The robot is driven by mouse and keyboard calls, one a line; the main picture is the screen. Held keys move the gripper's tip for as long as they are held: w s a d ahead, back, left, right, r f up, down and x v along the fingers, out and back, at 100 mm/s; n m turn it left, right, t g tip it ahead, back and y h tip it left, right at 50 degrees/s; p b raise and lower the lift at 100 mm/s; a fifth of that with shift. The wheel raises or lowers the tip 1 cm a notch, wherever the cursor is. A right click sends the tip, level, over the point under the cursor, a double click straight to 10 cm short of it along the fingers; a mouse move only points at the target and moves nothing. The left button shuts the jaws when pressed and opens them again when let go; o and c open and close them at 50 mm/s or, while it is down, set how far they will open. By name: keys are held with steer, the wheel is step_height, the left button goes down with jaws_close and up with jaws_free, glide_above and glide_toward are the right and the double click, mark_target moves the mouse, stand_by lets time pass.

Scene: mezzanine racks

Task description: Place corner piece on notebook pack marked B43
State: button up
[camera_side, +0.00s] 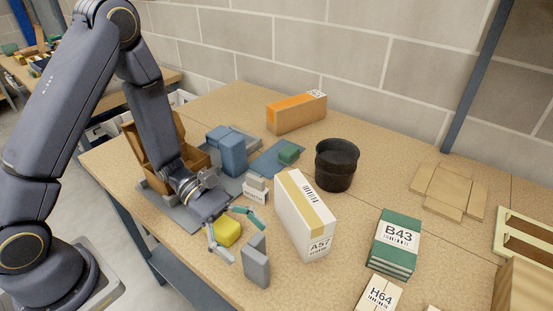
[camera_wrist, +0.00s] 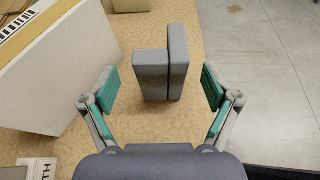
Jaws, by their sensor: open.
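The grey corner piece (camera_side: 256,262) stands upright on the table, left of the white A57 box. In the wrist view it (camera_wrist: 160,72) looks L-shaped and lies ahead, between the lines of my two fingers. My gripper (camera_side: 237,238) is open, with teal pads, behind the corner piece; it also shows in the wrist view (camera_wrist: 161,89) with nothing held. The notebook pack marked B43 (camera_side: 396,243) is a green stack with a white label, lying flat at the right of the table. Its top looks bare.
The tall white A57 box (camera_side: 305,215) stands between my gripper and the pack. A yellow block (camera_side: 227,232) sits by my fingers. A black pot (camera_side: 337,165), an orange box (camera_side: 296,112) and an H64 box (camera_side: 379,294) stand around. Flattened cardboard (camera_side: 448,192) lies behind the pack.

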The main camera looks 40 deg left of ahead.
mark_target(256, 250)
steer(key=x, duration=0.3)
steer(key=shift+d, duration=0.1)
steer(key=shift+c, duration=0.4)
steer(key=c, duration=0.8)
steer(key=shift+c, duration=0.2)
